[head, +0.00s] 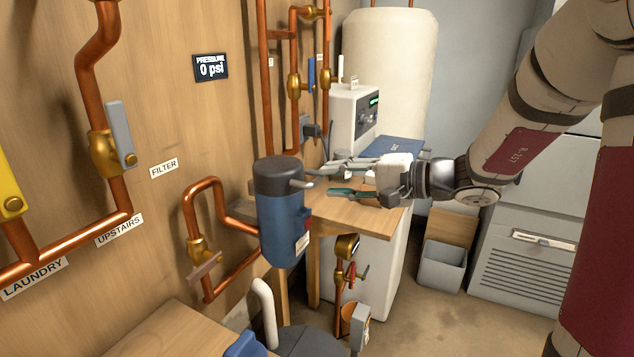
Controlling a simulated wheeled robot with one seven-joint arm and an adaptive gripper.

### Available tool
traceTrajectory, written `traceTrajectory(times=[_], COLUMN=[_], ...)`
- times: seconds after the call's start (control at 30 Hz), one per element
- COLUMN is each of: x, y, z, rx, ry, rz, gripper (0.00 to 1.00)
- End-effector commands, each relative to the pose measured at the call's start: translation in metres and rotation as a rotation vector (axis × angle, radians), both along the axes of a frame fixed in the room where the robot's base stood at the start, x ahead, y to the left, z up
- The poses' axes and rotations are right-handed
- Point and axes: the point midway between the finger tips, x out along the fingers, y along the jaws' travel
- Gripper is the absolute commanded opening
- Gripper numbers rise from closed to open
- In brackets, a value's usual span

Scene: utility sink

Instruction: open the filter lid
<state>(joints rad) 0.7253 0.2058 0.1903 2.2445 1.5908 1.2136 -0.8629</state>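The filter is a blue cylinder (283,232) fixed to the copper pipes on the wooden wall. Its dark grey lid (277,175) sits on top, seated level on the body, with a grey handle (301,184) sticking out to the right. My gripper (385,184) is to the right of the lid, over the wooden table, pointing left and apart from the filter. A white block-like shape (393,166) shows at the gripper; I cannot tell whether it is held or lies behind. The finger gap is too small and crowded to read.
A wooden table (340,214) with hand tools (348,166) and a blue book (398,148) stands behind the filter. A control box (353,118) and white tank (390,60) are farther back. Valves and pipes (197,248) crowd the left wall. A pressure display (210,67) reads 0 psi.

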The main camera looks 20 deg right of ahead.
Motion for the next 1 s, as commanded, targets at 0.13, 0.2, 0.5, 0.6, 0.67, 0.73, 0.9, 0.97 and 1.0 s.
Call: traceTrajectory(times=[0.13,0.2,0.5,0.6,0.67,0.73,0.9,0.97,1.0], x=[0.017,0.023,0.033,0.033,0.033,0.032,0.032,0.032,0.032], y=[0.018,0.023,0.032,0.032,0.032,0.032,0.032,0.032,0.032], z=[-0.006,-0.008,-0.011,-0.010,-0.010,-0.010,-0.010,-0.011,-0.011], rx=[0.001,0.001,0.001,0.001,0.001,0.000,-0.001,-0.001,-0.001], ry=[0.001,0.001,0.001,0.001,0.001,0.000,0.001,0.001,0.001], rz=[0.003,0.002,0.000,0.000,0.000,0.000,0.000,0.000,0.000], gripper=[0.31,0.31,0.31,0.31,0.31,0.22,0.00,0.00,0.00])
